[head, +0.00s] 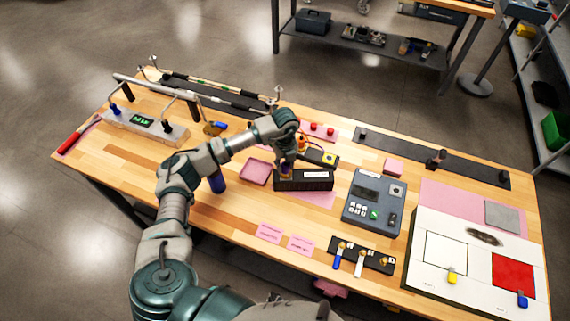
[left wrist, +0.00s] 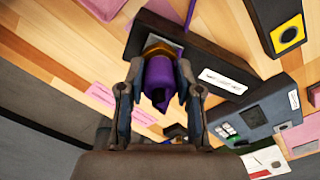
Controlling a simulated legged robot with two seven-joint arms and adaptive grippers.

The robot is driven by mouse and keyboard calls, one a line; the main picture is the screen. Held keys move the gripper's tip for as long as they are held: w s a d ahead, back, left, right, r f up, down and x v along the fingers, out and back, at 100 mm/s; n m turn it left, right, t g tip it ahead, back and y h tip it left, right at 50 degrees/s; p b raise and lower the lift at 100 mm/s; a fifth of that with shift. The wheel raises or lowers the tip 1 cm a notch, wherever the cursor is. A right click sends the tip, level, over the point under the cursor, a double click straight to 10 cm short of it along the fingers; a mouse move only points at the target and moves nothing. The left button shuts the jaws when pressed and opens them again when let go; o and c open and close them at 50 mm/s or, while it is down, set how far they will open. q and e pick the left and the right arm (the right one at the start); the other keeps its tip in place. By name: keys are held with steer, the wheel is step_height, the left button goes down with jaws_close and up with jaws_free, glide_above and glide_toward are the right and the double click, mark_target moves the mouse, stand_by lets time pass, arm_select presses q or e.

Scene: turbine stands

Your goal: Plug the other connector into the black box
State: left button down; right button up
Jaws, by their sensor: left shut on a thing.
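The black box (head: 312,184) lies on the wooden table near its middle, with a white label on its side. It also shows in the left wrist view (left wrist: 205,58). My left gripper (head: 286,168) is above the left end of the box, pointing down. In the left wrist view my left gripper (left wrist: 160,85) is shut on a purple connector (left wrist: 158,76). The connector's gold collar (left wrist: 158,48) is at the end of the box; I cannot tell how deep it sits. My right gripper is not in view.
A grey keypad device (head: 372,202) stands right of the box. A pink tray (head: 256,172) is to its left. A small black unit with a yellow face (head: 329,158) is behind it. A key rack (head: 362,256) and pink labels (head: 269,233) lie in front. A dark purple cylinder (head: 217,183) shows beside my arm.

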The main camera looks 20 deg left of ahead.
arm_select(q)
steer(key=shift+s+f, duration=0.1)
steer(key=shift+f, duration=0.2)
steer(key=shift+f, duration=0.15)
steer(key=shift+s, duration=0.2)
steer(key=shift+f, duration=0.1)
steer(key=c, duration=0.8)
jaws_free()
steer(key=shift+w, duration=0.1)
steer(key=shift+o, duration=0.4)
steer(key=shift+w, duration=0.25)
steer(key=shift+o, duration=0.9)
steer(key=shift+s, duration=0.1)
steer(key=shift+r, duration=0.2)
